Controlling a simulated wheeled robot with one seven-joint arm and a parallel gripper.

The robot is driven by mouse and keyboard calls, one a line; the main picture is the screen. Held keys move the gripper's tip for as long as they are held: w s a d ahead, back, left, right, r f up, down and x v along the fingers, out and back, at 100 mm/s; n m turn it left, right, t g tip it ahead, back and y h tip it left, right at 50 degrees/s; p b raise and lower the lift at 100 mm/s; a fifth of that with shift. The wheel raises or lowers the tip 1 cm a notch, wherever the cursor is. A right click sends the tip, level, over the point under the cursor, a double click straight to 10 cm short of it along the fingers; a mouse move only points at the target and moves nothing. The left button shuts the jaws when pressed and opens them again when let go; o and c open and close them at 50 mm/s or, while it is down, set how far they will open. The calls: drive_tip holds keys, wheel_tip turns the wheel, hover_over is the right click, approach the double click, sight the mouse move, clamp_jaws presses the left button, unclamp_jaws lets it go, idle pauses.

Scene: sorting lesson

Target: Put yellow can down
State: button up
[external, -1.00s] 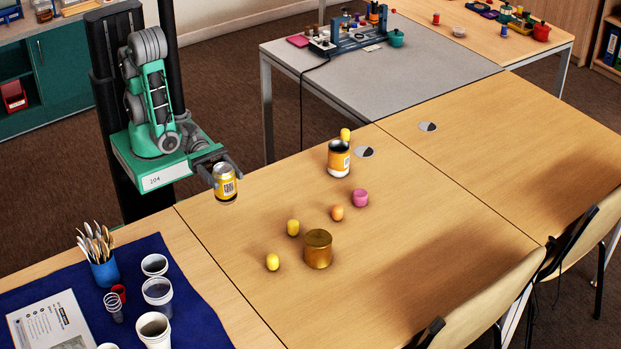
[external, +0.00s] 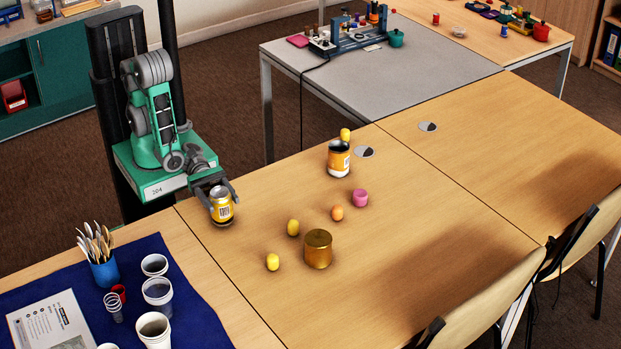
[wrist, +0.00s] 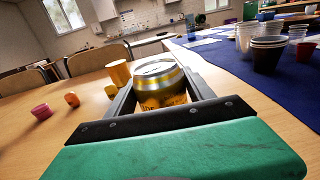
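A brass-coloured tin (external: 318,250), yellow pieces (external: 293,228), an orange piece (external: 337,213) and a pink cup (external: 360,198) stand right of the can. An orange-and-white can (external: 339,158) stands farther back. Cups (external: 158,292) stand on a blue mat (external: 200,325).

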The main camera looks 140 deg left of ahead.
drive_tip(key=o, duration=0.4)
drive_tip(key=shift+c, duration=0.2)
